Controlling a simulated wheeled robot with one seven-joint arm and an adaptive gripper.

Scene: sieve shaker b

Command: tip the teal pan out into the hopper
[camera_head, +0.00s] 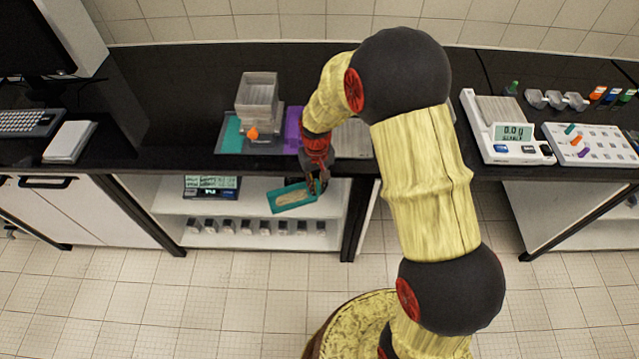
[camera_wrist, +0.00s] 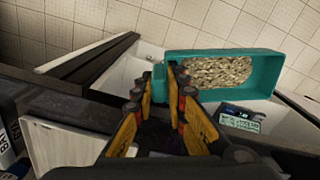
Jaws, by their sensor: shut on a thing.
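The teal pan (camera_head: 289,199) is a shallow rectangular tray holding pale grainy material. My gripper (camera_head: 318,184) is shut on its right end and holds it out in front of the counter edge, lower than the countertop. In the wrist view the pan (camera_wrist: 240,93) reaches right from the fingertips (camera_wrist: 172,72), which pinch a small tab on its short end. The grains (camera_wrist: 228,72) lie along its floor. A grey, square, box-like stack (camera_head: 257,92) stands on a unit with an orange knob on the counter; I cannot tell whether it is the hopper.
Behind the pan are a shelf (camera_head: 180,200) with a small display (camera_head: 212,187) and a row of small containers (camera_head: 245,227). A purple pan (camera_head: 293,128) and a teal piece (camera_head: 232,136) flank the knobbed unit. A balance (camera_head: 512,130) stands to the right.

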